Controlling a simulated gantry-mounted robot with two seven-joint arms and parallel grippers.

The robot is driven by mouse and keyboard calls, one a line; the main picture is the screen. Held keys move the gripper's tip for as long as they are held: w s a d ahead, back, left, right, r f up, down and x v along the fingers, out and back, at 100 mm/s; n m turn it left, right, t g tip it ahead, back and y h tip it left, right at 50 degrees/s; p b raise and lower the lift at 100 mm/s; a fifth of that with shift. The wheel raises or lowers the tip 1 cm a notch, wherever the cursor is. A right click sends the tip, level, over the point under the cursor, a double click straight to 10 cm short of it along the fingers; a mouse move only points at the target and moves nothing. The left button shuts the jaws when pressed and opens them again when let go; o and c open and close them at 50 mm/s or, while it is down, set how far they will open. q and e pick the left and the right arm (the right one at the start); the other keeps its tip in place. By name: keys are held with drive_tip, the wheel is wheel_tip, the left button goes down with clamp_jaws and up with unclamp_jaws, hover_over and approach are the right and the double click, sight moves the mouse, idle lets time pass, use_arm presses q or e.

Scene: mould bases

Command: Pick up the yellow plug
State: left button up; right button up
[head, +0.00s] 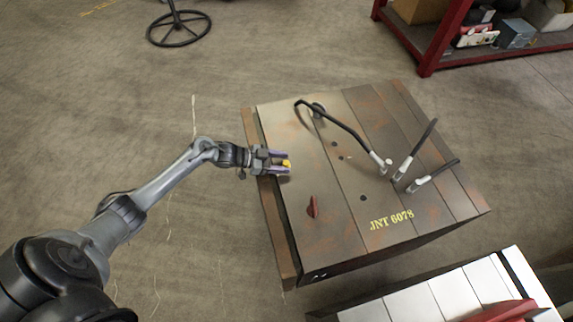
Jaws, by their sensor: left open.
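The small yellow plug (287,163) shows at the left part of the top of the rusty mould base (345,205). My left gripper (284,162) reaches in from the left over the mould's left edge. Its two fingers are open, one on the far side and one on the near side of the plug. The plug appears between the fingertips; whether they touch it cannot be told. Part of the plug is hidden by the fingers. My right gripper is not in view.
Black hoses with metal ends (345,125) rise from the mould's top. A red piece (313,207) stands near its front left. A white mould (440,298) lies at the bottom right. A red shelf (430,50) is at the back right. The floor at left is mostly open.

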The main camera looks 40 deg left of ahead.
use_arm(q)
drive_tip(key=shift+w+d+f, duration=0.1)
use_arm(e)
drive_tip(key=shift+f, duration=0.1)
use_arm(q)
drive_tip(key=shift+c, duration=0.5)
clamp_jaws()
